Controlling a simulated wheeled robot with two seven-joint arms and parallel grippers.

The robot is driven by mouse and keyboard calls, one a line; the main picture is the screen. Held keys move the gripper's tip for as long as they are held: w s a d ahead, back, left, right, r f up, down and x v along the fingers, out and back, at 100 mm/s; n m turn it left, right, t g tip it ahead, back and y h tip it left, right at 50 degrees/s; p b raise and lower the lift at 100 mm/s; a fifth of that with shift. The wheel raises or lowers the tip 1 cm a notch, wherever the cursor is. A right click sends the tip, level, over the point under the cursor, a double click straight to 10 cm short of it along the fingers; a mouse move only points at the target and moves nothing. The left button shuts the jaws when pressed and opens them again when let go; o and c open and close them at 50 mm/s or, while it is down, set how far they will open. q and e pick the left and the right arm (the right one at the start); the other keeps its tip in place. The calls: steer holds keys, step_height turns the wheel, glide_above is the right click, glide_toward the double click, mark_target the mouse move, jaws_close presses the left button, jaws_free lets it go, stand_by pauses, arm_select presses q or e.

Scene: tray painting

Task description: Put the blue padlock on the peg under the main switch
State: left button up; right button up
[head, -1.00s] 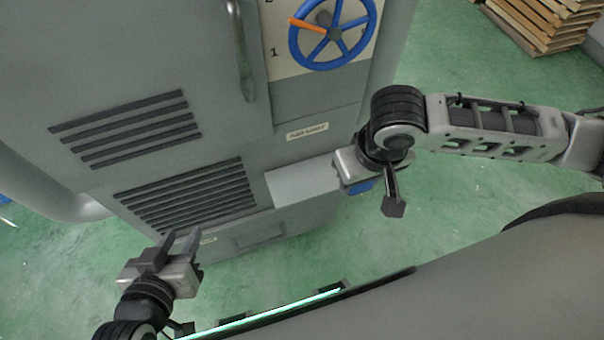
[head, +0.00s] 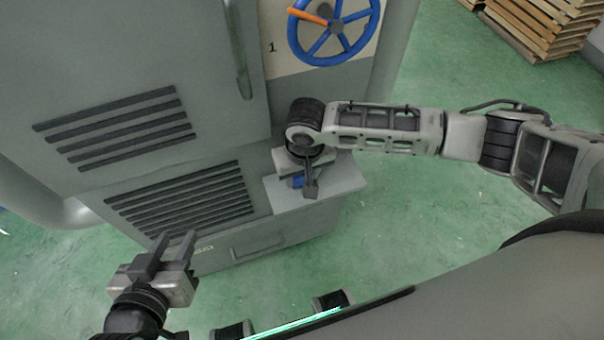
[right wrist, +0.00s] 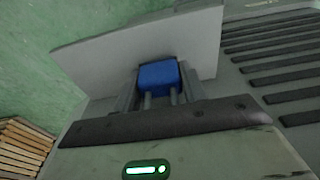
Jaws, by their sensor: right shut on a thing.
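The blue padlock (right wrist: 158,76) is between the fingers of my right gripper (right wrist: 160,95) in the right wrist view, its blue body outward and its metal shackle toward the palm. In the head view only a bit of the blue padlock (head: 297,181) shows under the right gripper (head: 296,178), which is shut on it over the grey ledge of the cabinet (head: 340,190). Whether the padlock touches the ledge I cannot tell. My left gripper (head: 172,252) is open and empty before the cabinet's lower front. The main switch and its peg are not recognisable in these views.
A blue handwheel (head: 318,45) with an orange handle is on a cream panel above the right arm. The cabinet has slatted vents (head: 190,200) and a long door handle (head: 240,70). Wooden pallets (head: 530,30) stand far right. Green floor is open at right.

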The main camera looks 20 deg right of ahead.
steer(key=shift+f, duration=0.2)
arm_select(q)
steer(key=shift+s+f, duration=0.1)
steer(key=shift+s, duration=0.05)
arm_select(e)
steer(key=shift+f, duration=0.1)
arm_select(q)
steer(key=shift+f, duration=0.15)
arm_select(e)
steer(key=shift+f, duration=0.1)
steer(key=o, duration=1)
arm_select(q)
steer(key=shift+f, duration=0.1)
